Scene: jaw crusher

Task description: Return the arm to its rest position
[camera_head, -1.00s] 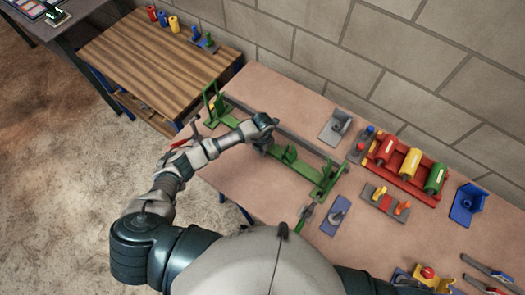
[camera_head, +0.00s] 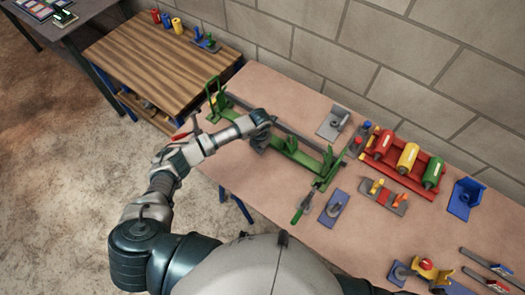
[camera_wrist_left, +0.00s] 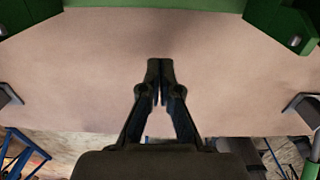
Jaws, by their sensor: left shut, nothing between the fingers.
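My left arm comes in from the left and reaches over the pink-brown workbench (camera_head: 290,90). My left gripper (camera_head: 257,143) hangs below the wrist at the near side of a long green fixture with a dark rail (camera_head: 305,160), and the wrist covers part of it. In the left wrist view the gripper (camera_wrist_left: 160,66) has its two dark fingers together and holds nothing. Bare bench top lies around the fingertips, with green fixture parts (camera_wrist_left: 278,24) at the upper edge. My right gripper is out of view.
A green-handled tool (camera_head: 302,208) and a blue plate holder (camera_head: 333,207) lie right of the fixture. A red rack (camera_head: 420,182) with coloured rollers stands at the back right. A wooden table (camera_head: 160,50) adjoins at the left. A block wall (camera_head: 330,45) closes the back.

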